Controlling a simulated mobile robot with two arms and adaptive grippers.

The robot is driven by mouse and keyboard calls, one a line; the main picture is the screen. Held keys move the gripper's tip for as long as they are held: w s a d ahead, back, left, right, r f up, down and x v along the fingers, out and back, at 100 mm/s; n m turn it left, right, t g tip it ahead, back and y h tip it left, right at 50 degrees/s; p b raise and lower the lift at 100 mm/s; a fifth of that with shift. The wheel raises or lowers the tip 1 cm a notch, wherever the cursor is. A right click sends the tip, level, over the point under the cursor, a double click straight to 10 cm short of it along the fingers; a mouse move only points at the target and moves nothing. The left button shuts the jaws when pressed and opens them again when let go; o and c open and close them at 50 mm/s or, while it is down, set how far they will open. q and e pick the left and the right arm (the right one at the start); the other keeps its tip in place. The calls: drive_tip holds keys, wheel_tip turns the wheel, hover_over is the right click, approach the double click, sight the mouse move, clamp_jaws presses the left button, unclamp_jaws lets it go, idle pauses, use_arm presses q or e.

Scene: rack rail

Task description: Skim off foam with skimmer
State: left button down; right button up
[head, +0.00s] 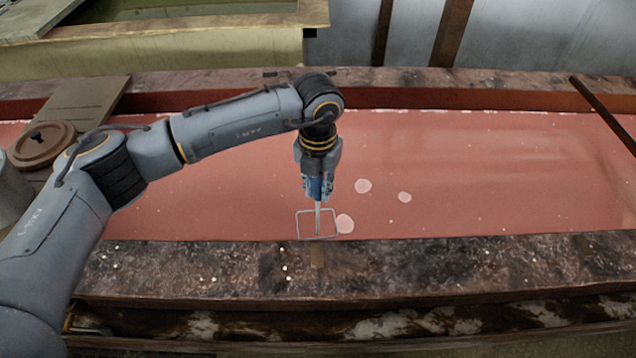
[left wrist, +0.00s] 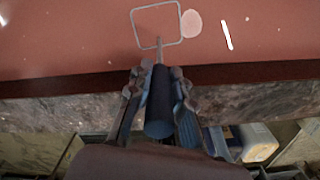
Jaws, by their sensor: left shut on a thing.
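My left gripper (head: 318,187) is shut on the handle of the skimmer (head: 317,236), whose thin square wire head hangs at the front edge of the red liquid (head: 480,170). In the left wrist view the fingers (left wrist: 155,95) close around the skimmer's dark handle, and its wire head (left wrist: 157,45) shows beyond them. A pale foam patch (head: 345,223) lies just right of the wire head; it also shows in the left wrist view (left wrist: 191,24). Two more foam patches (head: 363,186) (head: 404,197) float farther back and right. Whether the wire touches the liquid is unclear. My right gripper is not in view.
The long trough has a stained front rim (head: 420,270) and a back rim (head: 420,78). A dark bar (head: 606,115) slants over its right end. A brown round lid (head: 40,143) sits at left. A pale tank (head: 180,45) stands behind.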

use_arm(q)
drive_tip(key=shift+f, duration=0.45)
drive_tip(key=shift+d+b, duration=0.1)
drive_tip(key=shift+b, duration=0.2)
